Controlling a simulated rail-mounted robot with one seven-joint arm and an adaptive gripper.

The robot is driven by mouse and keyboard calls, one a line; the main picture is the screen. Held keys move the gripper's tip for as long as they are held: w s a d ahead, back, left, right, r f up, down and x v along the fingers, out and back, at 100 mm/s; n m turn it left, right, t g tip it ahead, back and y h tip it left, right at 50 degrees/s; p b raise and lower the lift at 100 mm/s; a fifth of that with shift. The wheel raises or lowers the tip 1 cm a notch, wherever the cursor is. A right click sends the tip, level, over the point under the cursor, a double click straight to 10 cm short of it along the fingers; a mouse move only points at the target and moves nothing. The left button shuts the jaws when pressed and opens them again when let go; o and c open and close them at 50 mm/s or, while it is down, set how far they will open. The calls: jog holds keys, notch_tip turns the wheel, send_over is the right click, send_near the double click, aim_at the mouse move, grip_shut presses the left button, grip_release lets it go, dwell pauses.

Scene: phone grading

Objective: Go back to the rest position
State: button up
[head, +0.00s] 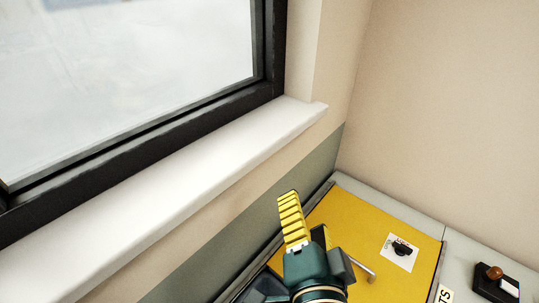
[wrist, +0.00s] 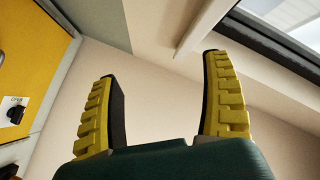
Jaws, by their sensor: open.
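My gripper (head: 305,222) has yellow ribbed fingers and a dark green body. In the head view it is at the bottom centre, in front of the yellow panel and the green lower wall. In the wrist view the two fingers of my gripper (wrist: 160,85) stand wide apart with nothing between them. Beyond them is bare beige wall.
A yellow panel (head: 350,215) with a metal handle (head: 362,267) and a white label with a black knob (head: 401,249) lies to the right. A small dark box (head: 496,283) sits at the lower right. A white window sill (head: 180,190) runs along the left wall.

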jog(key=s+r+n+t, duration=0.3)
jog(key=r+n, duration=0.2)
jog(key=r, duration=0.3)
jog(key=s+r+n+t, duration=0.3)
jog(key=s+r+n, duration=0.15)
jog(key=r, duration=0.25)
notch_tip(320, 180, up, 38)
jog(key=w+p, duration=0.1)
jog(key=p, duration=3.7)
jog(key=shift+d+n, duration=0.3)
jog(key=shift+n, duration=0.15)
